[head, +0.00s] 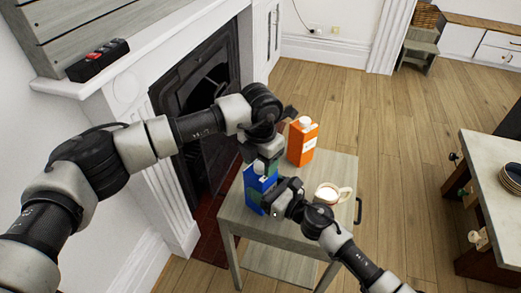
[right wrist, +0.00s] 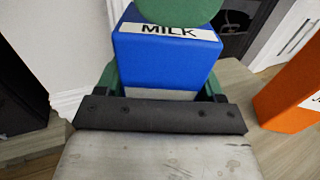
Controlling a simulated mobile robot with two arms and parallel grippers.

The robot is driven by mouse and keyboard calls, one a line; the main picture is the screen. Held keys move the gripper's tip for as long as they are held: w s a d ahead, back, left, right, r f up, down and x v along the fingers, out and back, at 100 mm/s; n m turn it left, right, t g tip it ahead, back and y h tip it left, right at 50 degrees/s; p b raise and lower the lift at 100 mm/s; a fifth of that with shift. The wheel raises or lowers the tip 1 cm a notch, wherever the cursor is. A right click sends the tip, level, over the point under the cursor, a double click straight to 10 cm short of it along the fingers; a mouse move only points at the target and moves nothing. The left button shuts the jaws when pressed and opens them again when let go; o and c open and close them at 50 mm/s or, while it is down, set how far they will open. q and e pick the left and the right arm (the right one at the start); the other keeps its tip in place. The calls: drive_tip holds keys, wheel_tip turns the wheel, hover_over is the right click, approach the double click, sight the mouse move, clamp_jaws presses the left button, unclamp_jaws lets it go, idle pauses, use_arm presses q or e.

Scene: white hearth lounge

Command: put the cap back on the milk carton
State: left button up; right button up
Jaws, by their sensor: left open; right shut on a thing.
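The blue milk carton (head: 255,193) stands upright on the small grey table. Its MILK label shows in the right wrist view, on the blue carton (right wrist: 165,52). My right gripper (head: 272,197) is shut on the carton's side; its green fingers flank the carton in the right wrist view. My left gripper (head: 265,164) is open, directly over the carton's top. A small white piece (head: 259,168) shows at the carton's top beside the left gripper; I cannot tell whether it is the cap or the bare spout. Green parts block the carton's top in the right wrist view.
An orange carton (head: 302,143) with a white top stands behind the milk carton. A cream mug (head: 328,194) stands at the right of the small table (head: 340,165). The fireplace is close on the left. A counter (head: 490,165) with plates is at the right; open floor lies between.

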use_arm(q)
drive_tip(key=shift+f, duration=0.25)
drive_tip(key=c, duration=0.9)
drive_tip(key=o, duration=1.1)
drive_tip(key=shift+c, duration=0.2)
wheel_tip(320, 180, up, 12)
